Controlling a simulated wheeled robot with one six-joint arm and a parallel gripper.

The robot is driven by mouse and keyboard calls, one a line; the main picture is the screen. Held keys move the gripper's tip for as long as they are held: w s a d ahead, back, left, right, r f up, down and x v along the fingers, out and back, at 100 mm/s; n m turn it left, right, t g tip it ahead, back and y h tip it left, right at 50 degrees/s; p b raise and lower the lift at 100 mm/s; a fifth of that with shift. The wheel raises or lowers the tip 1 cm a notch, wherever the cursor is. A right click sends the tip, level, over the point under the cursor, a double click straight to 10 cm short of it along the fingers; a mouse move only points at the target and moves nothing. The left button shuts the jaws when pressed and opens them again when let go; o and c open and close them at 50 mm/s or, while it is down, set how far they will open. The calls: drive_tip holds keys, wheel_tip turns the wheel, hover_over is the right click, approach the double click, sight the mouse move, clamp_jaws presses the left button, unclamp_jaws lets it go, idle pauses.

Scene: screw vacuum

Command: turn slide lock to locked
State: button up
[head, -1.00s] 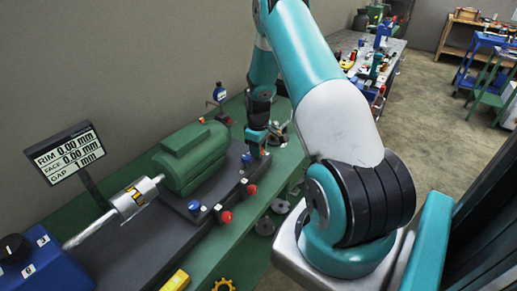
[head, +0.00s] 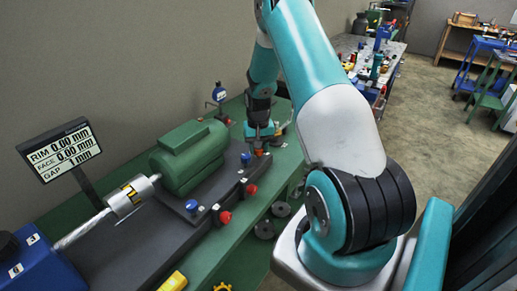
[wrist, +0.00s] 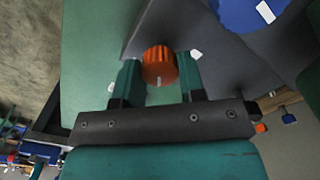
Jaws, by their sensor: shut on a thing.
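My gripper (wrist: 159,62) is shut on an orange knob (wrist: 160,66), with one teal finger on each side of it in the wrist view. A pale mark shows on the knob's near side. In the head view my gripper (head: 261,143) points down at the far end of the dark base (head: 130,245), with the orange knob (head: 259,152) just below it. No lettering shows that tells whether this knob is the slide lock or which setting it has.
A green motor (head: 190,157) stands on the base, joined to a silver coupling (head: 130,196). Red knobs (head: 225,217) and blue knobs (head: 192,206) sit nearby. A display (head: 66,150) reads rim 0.00, face 0.00, gap 1 mm. A dial gauge (head: 219,94) stands behind.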

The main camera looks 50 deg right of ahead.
drive_tip(key=m, duration=0.5)
drive_tip(key=shift+m+b, duration=0.3)
drive_tip(key=shift+b, duration=0.1)
idle(0.3)
drive_tip(key=o, duration=0.9)
drive_tip(key=shift+o, duration=0.2)
drive_tip(key=shift+r, duration=0.1)
wheel_tip(320, 180, up, 17)
drive_tip(key=b, duration=0.2)
drive_tip(key=shift+r, duration=0.15)
